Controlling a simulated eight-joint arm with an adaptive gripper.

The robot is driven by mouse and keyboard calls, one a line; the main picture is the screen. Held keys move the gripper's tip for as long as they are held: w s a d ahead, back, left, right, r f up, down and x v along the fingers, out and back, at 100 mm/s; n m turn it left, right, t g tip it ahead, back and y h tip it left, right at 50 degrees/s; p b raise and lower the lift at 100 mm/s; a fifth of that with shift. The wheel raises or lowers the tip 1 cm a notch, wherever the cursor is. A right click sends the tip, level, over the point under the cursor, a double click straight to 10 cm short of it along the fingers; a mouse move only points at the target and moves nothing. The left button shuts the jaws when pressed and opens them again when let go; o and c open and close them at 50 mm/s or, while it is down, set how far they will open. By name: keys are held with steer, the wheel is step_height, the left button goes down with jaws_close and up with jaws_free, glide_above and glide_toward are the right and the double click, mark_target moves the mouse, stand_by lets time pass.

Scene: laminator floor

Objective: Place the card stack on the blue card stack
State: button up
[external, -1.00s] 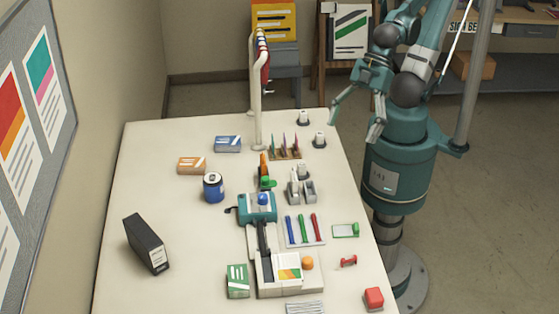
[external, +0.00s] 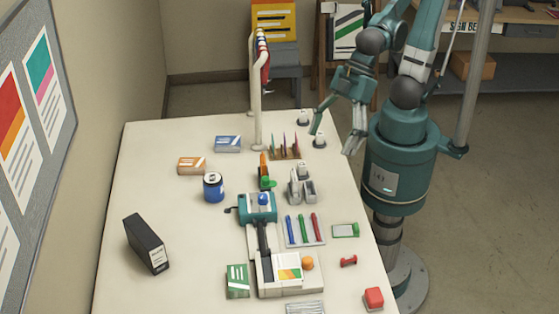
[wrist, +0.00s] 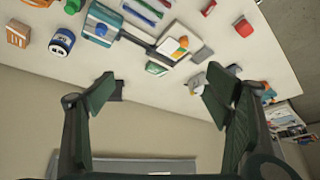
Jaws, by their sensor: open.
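The blue card stack (external: 228,144) lies flat near the far left of the white table. An orange card stack (external: 192,165) lies in front and to the left of it, apart from it. A green card stack (external: 237,281) lies near the front, beside the laminator's tray. In the wrist view, an orange stack (wrist: 17,35) shows at the left edge and the green stack (wrist: 156,69) near the middle. My gripper (external: 333,141) is open and empty, above the table's right edge, well to the right of the blue stack. Its spread fingers (wrist: 163,90) show in the wrist view.
A blue can (external: 213,187), a teal laminator (external: 257,207), a card rack (external: 284,152) and a pen tray (external: 304,231) occupy the middle. A black binder (external: 146,244) stands front left. The left side has free room.

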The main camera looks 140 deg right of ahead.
steer(key=w+d+f+m, duration=0.1)
steer(key=w+f+m, duration=0.1)
steer(key=w, duration=0.7)
steer(key=m+g+h+b, duration=0.2)
steer(key=m+g+h, duration=0.1)
steer(key=m, duration=0.2)
glide_toward(238, 277)
step_height(238, 277, down, 2)
steer(key=shift+w+d, duration=0.35)
steer(key=shift+f, duration=0.1)
steer(key=shift+x, duration=1.25)
steer(key=shift+b+x, duration=0.35)
steer(key=shift+x, duration=2.25)
